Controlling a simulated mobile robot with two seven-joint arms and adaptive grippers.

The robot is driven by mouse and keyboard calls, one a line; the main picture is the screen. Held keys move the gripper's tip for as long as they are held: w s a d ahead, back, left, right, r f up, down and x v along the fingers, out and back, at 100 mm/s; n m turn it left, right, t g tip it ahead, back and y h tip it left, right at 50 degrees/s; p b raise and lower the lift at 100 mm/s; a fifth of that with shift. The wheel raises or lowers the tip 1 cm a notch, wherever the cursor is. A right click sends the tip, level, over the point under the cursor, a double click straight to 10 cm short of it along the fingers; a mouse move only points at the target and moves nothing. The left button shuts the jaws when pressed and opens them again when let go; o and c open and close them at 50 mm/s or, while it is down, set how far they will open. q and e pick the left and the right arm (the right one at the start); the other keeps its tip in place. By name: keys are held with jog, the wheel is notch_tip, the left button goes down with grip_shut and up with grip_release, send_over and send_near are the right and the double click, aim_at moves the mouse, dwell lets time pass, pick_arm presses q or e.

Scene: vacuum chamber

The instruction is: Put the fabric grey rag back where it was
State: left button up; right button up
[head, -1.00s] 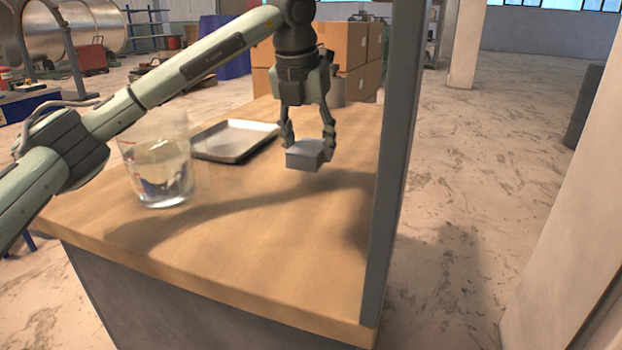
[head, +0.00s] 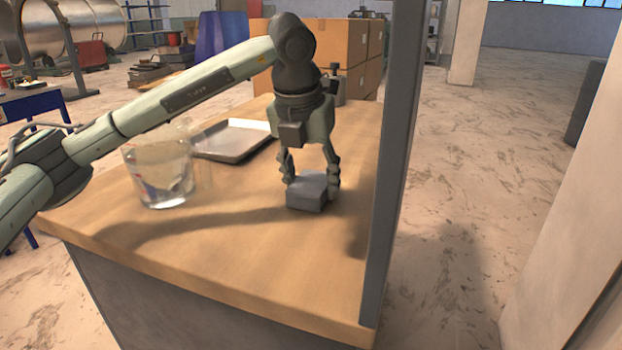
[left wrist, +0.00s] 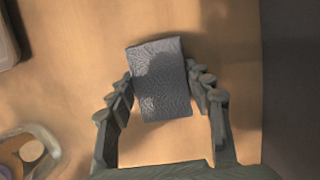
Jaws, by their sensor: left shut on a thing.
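The grey fabric rag (head: 308,193) is a small folded block, at the right part of the wooden tabletop in the head view. It also shows in the left wrist view (left wrist: 160,82), slightly turned between the fingers. My left gripper (head: 312,182) points down and is shut on the rag, a finger on each side. The rag is at or very close to the tabletop; I cannot tell whether it touches. My right gripper is in neither view.
A clear measuring jug (head: 160,178) stands on the tabletop (head: 240,245) to the left. A shallow metal tray (head: 232,140) lies behind it. A grey upright post (head: 392,170) rises close on the right. Cardboard boxes (head: 335,45) stand beyond. The front of the tabletop is clear.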

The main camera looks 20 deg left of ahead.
aim_at(304, 191)
pick_arm(q)
jog(key=shift+f, duration=0.1)
jog(key=o, duration=1)
jog(key=shift+o, duration=0.6)
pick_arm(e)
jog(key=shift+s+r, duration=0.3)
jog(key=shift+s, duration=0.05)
pick_arm(q)
jog(key=v, duration=0.3)
jog(key=shift+s, duration=0.45)
jog(key=shift+s+b, duration=0.4)
jog(key=shift+s, duration=0.8)
jog(key=s+b, duration=0.1)
jog(key=s, duration=0.6)
jog(key=shift+s+a, duration=0.15)
jog(key=shift+s, duration=0.7)
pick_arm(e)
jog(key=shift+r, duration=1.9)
